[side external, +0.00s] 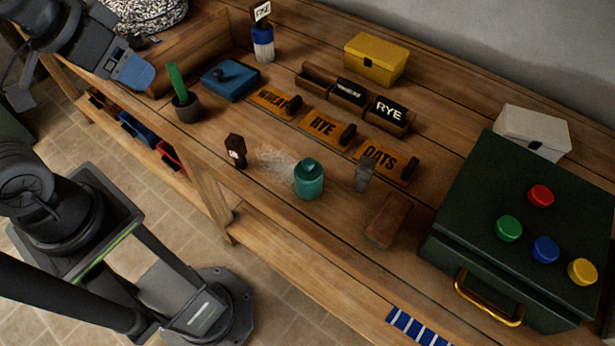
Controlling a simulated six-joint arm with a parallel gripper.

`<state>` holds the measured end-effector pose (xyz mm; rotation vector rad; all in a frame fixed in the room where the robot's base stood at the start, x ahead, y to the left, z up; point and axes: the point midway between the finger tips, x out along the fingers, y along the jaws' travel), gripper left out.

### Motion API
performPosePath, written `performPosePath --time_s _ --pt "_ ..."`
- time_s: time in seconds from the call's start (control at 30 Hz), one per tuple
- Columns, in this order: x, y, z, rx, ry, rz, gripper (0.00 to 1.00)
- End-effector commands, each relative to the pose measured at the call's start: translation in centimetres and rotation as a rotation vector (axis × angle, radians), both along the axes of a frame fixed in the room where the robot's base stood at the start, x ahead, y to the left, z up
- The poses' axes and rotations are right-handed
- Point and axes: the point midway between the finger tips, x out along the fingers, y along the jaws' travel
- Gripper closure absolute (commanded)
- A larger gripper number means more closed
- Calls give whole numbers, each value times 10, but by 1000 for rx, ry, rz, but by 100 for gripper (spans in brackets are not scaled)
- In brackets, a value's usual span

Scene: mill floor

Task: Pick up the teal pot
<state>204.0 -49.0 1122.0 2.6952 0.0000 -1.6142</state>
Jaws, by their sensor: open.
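The teal pot (308,182) stands upright on the wooden bench near its front edge, with a teal lid and knob on top. My gripper (136,72) is at the upper left, high above the left end of the bench and well apart from the pot. It is open, and I see nothing held in it. A blue part shows at its end. Nothing hides the pot in this view.
A small dark brown object (236,150) and a grey cup (364,176) flank the pot, with pale scattered matter on its left. A brown block (387,220) and a green box with coloured buttons (480,205) stand right. Label plates (323,126) lie behind.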

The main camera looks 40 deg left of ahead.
Motion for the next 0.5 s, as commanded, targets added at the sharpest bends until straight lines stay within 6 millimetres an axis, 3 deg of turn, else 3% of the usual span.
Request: performPosePath --time_s 0.2,0.5 --pt "0 0 0 0 0 0 16" --pt "6 -4 2 16 16 -49 16"
